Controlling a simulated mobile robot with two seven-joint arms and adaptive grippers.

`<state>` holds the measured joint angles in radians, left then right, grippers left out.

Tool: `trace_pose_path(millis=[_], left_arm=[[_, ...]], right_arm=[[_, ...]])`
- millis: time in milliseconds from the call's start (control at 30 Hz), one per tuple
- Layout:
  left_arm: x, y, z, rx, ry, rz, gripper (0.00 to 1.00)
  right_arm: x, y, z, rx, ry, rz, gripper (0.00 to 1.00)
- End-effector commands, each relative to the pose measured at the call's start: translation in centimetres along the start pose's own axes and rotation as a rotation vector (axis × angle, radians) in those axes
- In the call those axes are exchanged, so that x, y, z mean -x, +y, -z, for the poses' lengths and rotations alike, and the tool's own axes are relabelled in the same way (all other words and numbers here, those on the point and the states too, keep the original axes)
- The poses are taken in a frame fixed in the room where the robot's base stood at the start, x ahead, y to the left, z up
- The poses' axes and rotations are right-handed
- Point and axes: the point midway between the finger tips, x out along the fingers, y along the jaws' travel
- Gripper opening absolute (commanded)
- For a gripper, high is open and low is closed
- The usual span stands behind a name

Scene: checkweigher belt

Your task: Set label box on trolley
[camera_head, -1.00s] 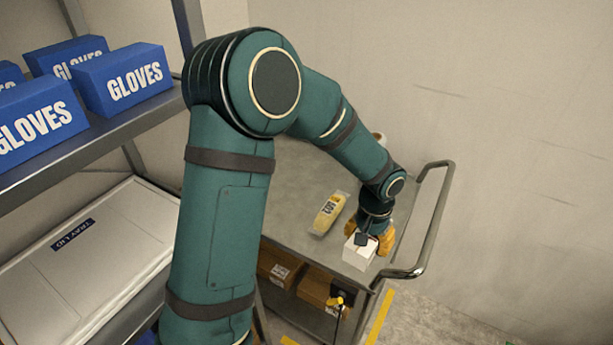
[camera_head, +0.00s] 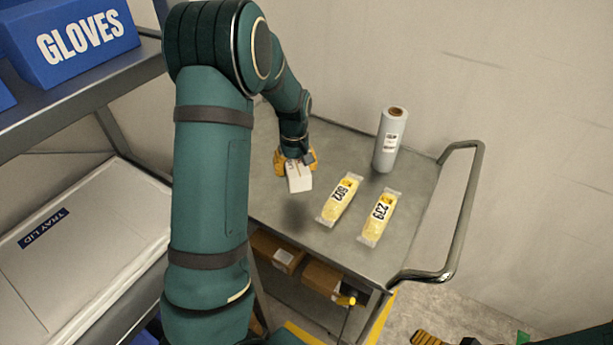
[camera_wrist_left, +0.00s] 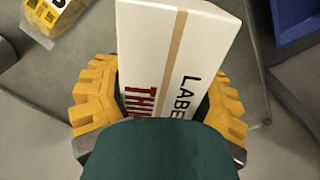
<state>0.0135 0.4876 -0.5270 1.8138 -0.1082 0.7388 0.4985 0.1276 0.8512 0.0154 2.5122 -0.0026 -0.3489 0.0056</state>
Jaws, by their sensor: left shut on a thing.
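The white label box (camera_head: 299,180) is in my left gripper (camera_head: 296,163), whose yellow fingers are shut on its sides. The box is over the trolley's grey top (camera_head: 395,260), with a shadow below and apart from it, so it looks raised. In the left wrist view the label box (camera_wrist_left: 165,50) shows part of its "LABE" lettering and red print between the yellow fingers (camera_wrist_left: 160,105). Part of what looks like my right gripper (camera_head: 430,338) shows at the bottom edge; its opening cannot be seen.
Two yellow packs, marked 692 (camera_head: 340,199) and 239 (camera_head: 380,217), lie right of the box. A grey roll (camera_head: 390,140) stands behind them. The trolley handle (camera_head: 465,210) is at right. A shelf with blue glove boxes (camera_head: 75,38) is at left. Bare top lies around the box.

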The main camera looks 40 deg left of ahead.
Motion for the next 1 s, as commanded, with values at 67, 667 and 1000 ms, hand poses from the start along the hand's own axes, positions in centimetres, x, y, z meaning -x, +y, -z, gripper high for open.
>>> trace_pose_path(millis=[67,667,1000], left_arm=[[-1.5,-0.2,0.1,0.008,-0.001,0.002,0.20],[-8.8,-0.1,0.1,0.004,-0.001,0.002,0.20],[-9.5,-0.1,0.1,0.004,0.001,0.000,0.20]], right_arm=[[-0.5,0.2,0.0,0.001,0.001,0.000,1.00],[-2.2,0.8,0.2,0.002,0.010,0.000,1.00],[-2.2,0.8,0.3,0.002,0.011,0.000,1.00]])
